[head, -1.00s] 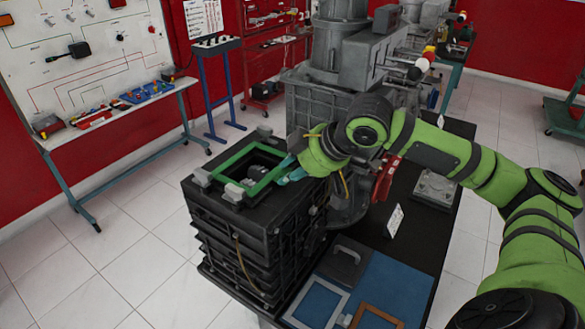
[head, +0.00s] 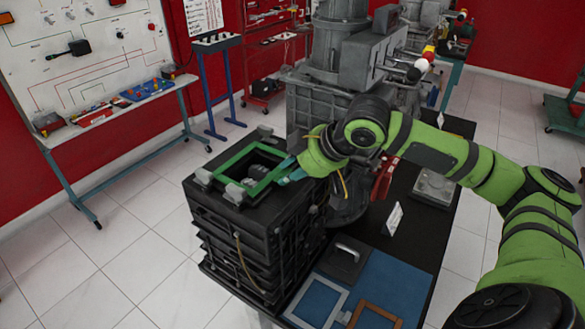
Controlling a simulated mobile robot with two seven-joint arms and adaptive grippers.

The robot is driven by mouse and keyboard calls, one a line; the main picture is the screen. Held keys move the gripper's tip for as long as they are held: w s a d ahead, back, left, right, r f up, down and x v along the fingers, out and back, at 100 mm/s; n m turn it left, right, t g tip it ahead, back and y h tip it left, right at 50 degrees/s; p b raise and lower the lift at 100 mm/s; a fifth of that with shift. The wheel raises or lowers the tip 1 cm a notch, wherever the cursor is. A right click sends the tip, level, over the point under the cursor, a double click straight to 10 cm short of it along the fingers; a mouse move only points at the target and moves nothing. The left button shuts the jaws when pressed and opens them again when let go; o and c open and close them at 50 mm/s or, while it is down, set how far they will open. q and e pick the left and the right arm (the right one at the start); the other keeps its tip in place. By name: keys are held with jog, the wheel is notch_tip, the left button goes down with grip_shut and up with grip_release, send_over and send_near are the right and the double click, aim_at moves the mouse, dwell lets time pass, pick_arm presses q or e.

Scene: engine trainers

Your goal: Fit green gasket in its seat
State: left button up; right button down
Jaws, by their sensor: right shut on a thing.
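The green gasket (head: 232,158) is a square frame over the opening in the top of the black ribbed engine block (head: 240,222). It lies roughly level between small grey blocks on the block's top. I cannot tell whether it rests flat or hangs slightly above. My right gripper (head: 286,170), with teal fingertips, is shut on the gasket's right edge; the arm comes in from the right and hides part of the fingers. Metal parts show inside the opening through the gasket. My left gripper is not in view.
A grey frame (head: 338,311) and a brown frame (head: 395,318) lie on a blue mat (head: 393,285), beside a dark plate with a handle (head: 344,258). A tall grey engine housing (head: 305,104) stands just behind my right gripper. A white card (head: 393,218) stands on the black bench top.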

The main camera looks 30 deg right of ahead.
jog(key=shift+f, duration=0.75)
dwell(1.1)
jog(key=c, duration=0.9)
grip_release()
jog(key=shift+a, duration=0.1)
jog(key=shift+f, duration=0.1)
jog(key=v, duration=1.2)
jog(key=shift+w, duration=0.1)
